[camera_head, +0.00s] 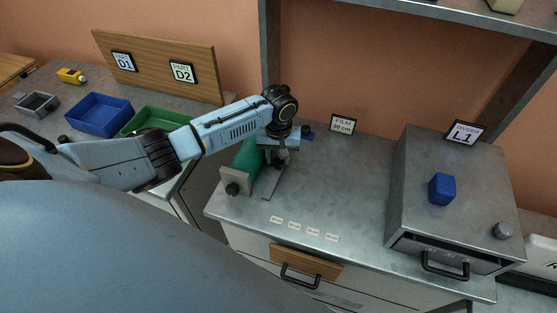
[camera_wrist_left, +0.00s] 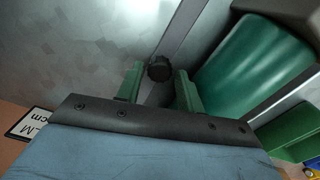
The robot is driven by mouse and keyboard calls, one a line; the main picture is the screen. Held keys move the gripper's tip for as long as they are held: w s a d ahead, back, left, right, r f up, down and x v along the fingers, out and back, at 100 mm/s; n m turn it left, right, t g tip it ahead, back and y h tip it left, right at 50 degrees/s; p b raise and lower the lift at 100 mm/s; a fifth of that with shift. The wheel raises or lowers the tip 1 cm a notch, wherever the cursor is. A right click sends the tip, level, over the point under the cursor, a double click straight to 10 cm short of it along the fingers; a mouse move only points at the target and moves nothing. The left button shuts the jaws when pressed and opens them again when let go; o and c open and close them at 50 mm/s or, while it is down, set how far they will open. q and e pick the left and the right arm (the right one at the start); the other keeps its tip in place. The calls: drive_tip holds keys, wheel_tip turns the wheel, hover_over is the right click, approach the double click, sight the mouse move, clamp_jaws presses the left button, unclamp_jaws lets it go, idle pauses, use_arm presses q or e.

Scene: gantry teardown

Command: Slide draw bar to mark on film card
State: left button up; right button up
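The film card (camera_head: 342,124) stands upright at the back of the bench; it reads FILM and a small cm figure that I cannot read surely. A green roll (camera_head: 244,157) lies in a grey holder at the bench's left. A thin grey bar (camera_head: 272,183), apparently the draw bar, lies beside the roll. My left gripper (camera_head: 282,157) points down over it. In the left wrist view, its green fingers are open on either side of a black knob (camera_wrist_left: 159,68), with small gaps; the green roll (camera_wrist_left: 255,70) is to the right. My right gripper is out of view.
Several small white mark labels (camera_head: 304,229) run along the bench's front. A grey cabinet marked L1 (camera_head: 455,180) with a blue block (camera_head: 442,189) stands to the right. Blue (camera_head: 98,115) and green (camera_head: 156,121) bins are at left. The middle bench top is clear.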

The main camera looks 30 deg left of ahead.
use_arm(q)
drive_tip(key=shift+f, duration=0.65)
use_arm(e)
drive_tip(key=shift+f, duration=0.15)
